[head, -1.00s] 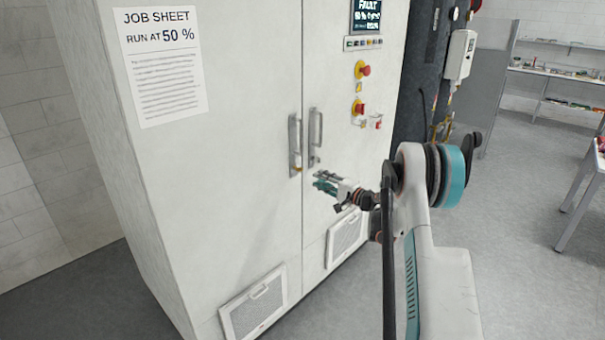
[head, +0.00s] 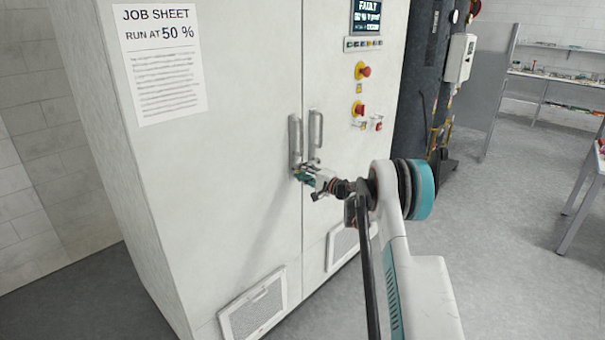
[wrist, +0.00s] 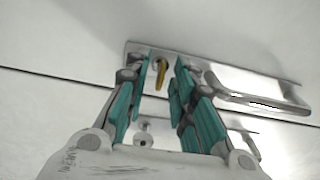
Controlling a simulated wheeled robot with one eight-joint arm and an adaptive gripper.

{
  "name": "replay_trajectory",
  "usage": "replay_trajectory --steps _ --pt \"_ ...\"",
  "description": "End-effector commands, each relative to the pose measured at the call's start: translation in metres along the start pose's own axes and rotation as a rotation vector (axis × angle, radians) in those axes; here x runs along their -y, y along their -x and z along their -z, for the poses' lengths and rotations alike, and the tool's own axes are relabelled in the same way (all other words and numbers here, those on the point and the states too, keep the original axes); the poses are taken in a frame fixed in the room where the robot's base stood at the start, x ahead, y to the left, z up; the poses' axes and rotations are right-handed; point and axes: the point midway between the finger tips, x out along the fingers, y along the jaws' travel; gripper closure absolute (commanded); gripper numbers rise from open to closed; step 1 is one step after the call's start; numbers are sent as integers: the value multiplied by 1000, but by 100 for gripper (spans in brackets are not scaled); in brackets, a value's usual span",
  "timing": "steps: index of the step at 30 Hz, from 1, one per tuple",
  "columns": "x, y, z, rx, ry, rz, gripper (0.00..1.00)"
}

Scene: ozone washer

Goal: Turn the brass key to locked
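The brass key (wrist: 160,72) sits in the metal plate of the left door handle (head: 295,140) on the white cabinet (head: 230,110). In the wrist view it stands between the two teal fingers of my gripper (wrist: 163,80), which are apart with gaps beside the key. In the head view my gripper (head: 303,173) is at the lower end of the left handle and hides the key there. I cannot tell how deep the key lies between the fingers. The wrist view shows the handle plate (wrist: 215,75) just beyond the fingertips.
The right door handle (head: 315,130) is close beside the left one; its plate has a round lock (wrist: 142,140) under my fingers. Open floor (head: 500,230) lies to the right.

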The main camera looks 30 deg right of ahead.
Motion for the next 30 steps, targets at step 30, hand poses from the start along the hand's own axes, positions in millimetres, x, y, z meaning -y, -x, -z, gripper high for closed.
replay_trajectory --steps 30 --pt "-2 0 0 0 365 -1 100"
